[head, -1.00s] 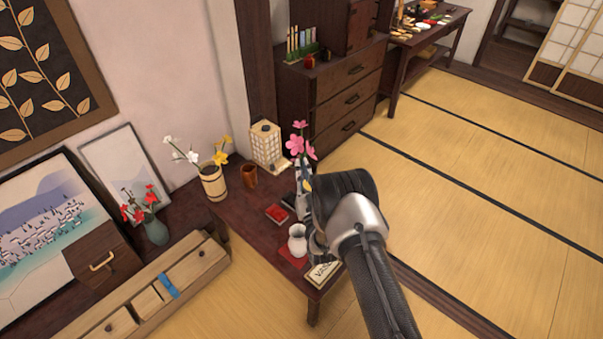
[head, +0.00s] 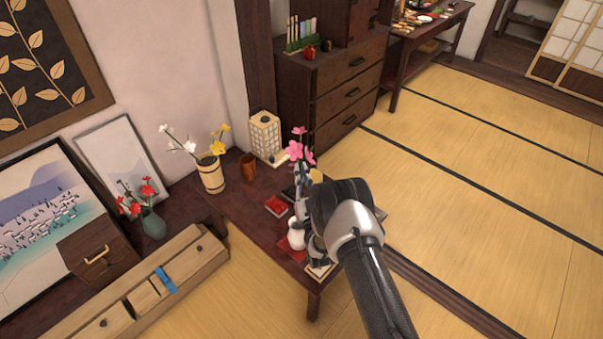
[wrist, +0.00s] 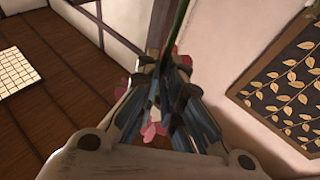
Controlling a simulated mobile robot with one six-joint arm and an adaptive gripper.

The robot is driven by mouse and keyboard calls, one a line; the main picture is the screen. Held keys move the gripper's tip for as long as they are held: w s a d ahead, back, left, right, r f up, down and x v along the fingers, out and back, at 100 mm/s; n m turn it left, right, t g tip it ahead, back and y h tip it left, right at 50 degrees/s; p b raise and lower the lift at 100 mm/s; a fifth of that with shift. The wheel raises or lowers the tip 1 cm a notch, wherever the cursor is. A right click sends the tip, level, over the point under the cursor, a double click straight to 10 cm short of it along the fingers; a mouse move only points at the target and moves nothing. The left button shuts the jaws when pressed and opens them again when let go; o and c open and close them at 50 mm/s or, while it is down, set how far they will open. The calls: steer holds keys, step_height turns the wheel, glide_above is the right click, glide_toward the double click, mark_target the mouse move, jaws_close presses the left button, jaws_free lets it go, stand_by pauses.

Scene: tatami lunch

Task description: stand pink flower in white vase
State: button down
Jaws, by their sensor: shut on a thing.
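The pink flower (head: 300,148) rises above my gripper (head: 303,185) in the head view, its blossoms at the top. My gripper is shut on it. In the wrist view, pink petals (wrist: 152,132) show behind the closed fingers (wrist: 168,95), and a green stem (wrist: 182,30) runs up to the top edge. The white vase (head: 296,234) stands upright on a red mat (head: 286,246) near the table's front, below the held flower. My arm partly covers its right side. I cannot see inside its mouth.
The low dark table (head: 238,212) also bears a red box (head: 276,206), a brown cup (head: 248,166), a paper lantern (head: 265,135) and a wooden vase (head: 211,177) with white and yellow flowers. A grey-green vase (head: 153,225) with red flowers stands left.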

step_height(320, 180, down, 10)
steer(key=b, duration=0.3)
steer(key=shift+r, duration=0.2)
stand_by(0.5)
steer(key=c, duration=1.7)
jaws_free()
steer(key=shift+o, duration=0.2)
steer(key=v, duration=0.7)
steer(key=shift+s, duration=0.3)
